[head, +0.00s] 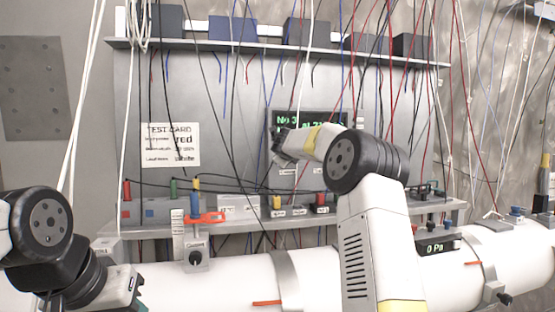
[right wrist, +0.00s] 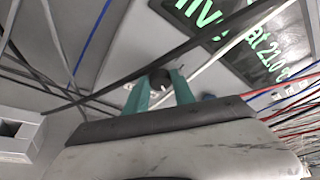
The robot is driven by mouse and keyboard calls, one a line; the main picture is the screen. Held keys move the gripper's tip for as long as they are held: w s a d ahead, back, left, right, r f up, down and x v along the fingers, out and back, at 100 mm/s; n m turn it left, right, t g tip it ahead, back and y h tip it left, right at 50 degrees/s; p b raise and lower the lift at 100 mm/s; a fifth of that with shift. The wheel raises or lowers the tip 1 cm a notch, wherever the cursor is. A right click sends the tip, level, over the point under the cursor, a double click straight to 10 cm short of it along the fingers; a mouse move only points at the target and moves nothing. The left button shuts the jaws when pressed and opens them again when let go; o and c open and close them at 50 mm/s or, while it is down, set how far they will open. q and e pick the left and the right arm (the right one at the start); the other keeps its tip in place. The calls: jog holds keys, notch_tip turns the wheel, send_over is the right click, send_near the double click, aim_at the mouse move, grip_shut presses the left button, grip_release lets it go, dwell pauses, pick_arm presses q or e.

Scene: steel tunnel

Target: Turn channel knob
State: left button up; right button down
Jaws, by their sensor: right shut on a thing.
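The dark round channel knob (right wrist: 160,78) sits on the grey panel just below the display. My right gripper (right wrist: 159,90) is at the panel, with its two teal fingers on either side of the knob and shut on it. In the head view the right arm reaches across to the panel below the lit green display (head: 310,122), and the knob is hidden there by my wrist. The display also shows in the right wrist view (right wrist: 240,40). My left gripper (head: 128,290) is low at the left, partly seen, with its fingertips unclear.
Cables hang in front of the panel, some crossing close to my right gripper. A shelf carries coloured plugs and a red clamp (head: 206,218). A test card (head: 170,145) is on the panel. A white pipe (head: 230,285) runs along the front, with a small pressure display (head: 436,247).

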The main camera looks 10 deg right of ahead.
jog(key=shift+f, duration=0.1)
jog(key=c, duration=1.1)
grip_release()
jog(key=shift+o, duration=0.2)
jog(key=v, duration=0.7)
jog(key=shift+s, duration=0.4)
jog(key=shift+a, duration=0.15)
